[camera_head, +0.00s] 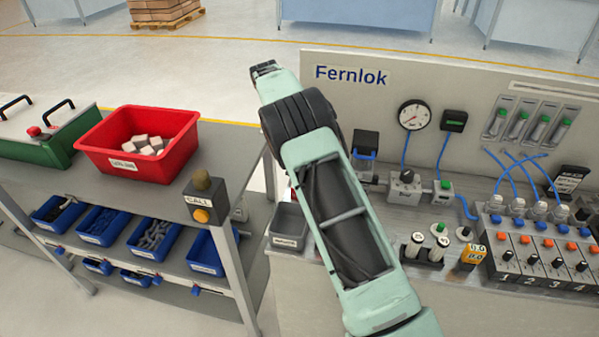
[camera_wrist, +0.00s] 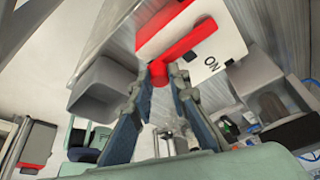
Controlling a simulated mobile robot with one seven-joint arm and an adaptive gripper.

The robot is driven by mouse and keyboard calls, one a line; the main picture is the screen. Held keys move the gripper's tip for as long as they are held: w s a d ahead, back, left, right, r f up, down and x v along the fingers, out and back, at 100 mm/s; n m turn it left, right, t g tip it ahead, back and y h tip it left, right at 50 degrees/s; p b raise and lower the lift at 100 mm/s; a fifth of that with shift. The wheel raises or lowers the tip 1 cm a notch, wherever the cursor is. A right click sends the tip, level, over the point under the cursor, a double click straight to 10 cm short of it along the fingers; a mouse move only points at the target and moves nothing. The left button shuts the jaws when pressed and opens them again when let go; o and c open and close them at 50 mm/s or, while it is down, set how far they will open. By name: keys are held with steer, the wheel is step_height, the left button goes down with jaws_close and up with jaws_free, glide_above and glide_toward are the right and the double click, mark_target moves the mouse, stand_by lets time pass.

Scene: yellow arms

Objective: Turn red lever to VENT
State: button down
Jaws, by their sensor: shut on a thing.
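The red lever (camera_wrist: 190,46) shows in the wrist view, lying at a slant across a white plate (camera_wrist: 232,30) marked "ON". The plate also has a red area at its upper edge. No VENT label is readable. My gripper (camera_wrist: 162,76) has its two fingers on either side of the lever's near end, shut on it. In the head view my arm covers the lever and the gripper, so neither shows there.
A grey bin (camera_head: 289,224) stands left of my arm and close to the fingers in the wrist view (camera_wrist: 93,88). A pressure gauge (camera_head: 414,115), fittings with blue tubes, and a switch panel (camera_head: 540,262) lie to the right. A red tote (camera_head: 100,158) sits on the left bench.

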steer(key=shift+a, duration=0.1)
steer(key=c, duration=1.8)
jaws_free()
steer(key=shift+v, duration=3.7)
